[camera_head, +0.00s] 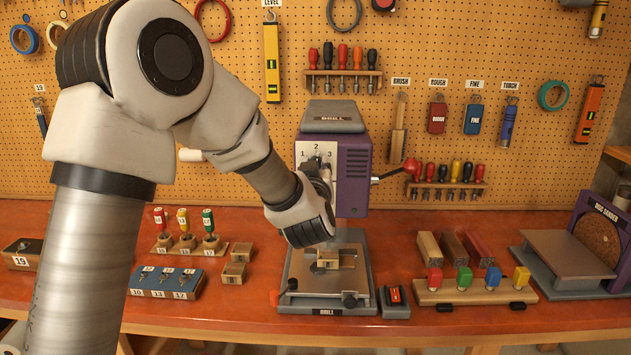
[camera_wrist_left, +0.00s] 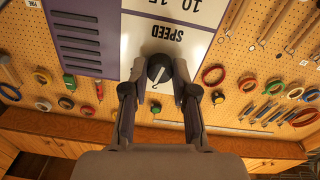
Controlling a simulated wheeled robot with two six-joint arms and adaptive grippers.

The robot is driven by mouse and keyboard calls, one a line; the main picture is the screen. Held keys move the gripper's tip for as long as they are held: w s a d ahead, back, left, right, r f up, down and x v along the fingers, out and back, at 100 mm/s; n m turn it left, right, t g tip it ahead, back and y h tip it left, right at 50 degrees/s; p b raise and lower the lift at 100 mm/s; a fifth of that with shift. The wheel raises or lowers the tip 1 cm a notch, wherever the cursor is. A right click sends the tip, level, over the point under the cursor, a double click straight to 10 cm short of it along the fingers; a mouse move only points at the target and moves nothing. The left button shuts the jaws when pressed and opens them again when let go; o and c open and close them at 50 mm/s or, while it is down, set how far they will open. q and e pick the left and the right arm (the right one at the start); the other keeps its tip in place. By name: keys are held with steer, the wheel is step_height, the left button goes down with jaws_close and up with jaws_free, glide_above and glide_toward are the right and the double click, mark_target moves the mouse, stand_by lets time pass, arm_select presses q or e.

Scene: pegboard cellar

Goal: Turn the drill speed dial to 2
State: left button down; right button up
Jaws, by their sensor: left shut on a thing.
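The purple drill press (camera_head: 354,165) stands at the back middle of the bench. Its pale front plate (camera_head: 301,159) carries the numbers 1, 2 and 3 around the speed dial. My left gripper (camera_head: 318,172) is at this plate, and its arm hides part of it. In the left wrist view, my left gripper (camera_wrist_left: 160,84) is shut on the dark round speed dial (camera_wrist_left: 155,65), one finger on each side. The dial's white pointer points down and slightly left in that upside-down view, roughly up on the drill; the numbers are hidden there. My right gripper is not in view.
A red-knobbed lever (camera_head: 411,167) sticks out on the drill's right. The drill base (camera_head: 300,268) holds a wooden block. A small box with a red switch (camera_head: 395,296) stands beside it. Tool racks and a disc sander (camera_head: 597,240) stand on the bench.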

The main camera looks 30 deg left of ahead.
arm_select(q)
steer(key=shift+n+b, duration=0.9)
steer(key=shift+n, duration=0.2)
steer(key=c, duration=0.9)
jaws_free()
steer(key=v, duration=1.2)
steer(key=shift+f, duration=0.1)
steer(key=shift+a, duration=0.1)
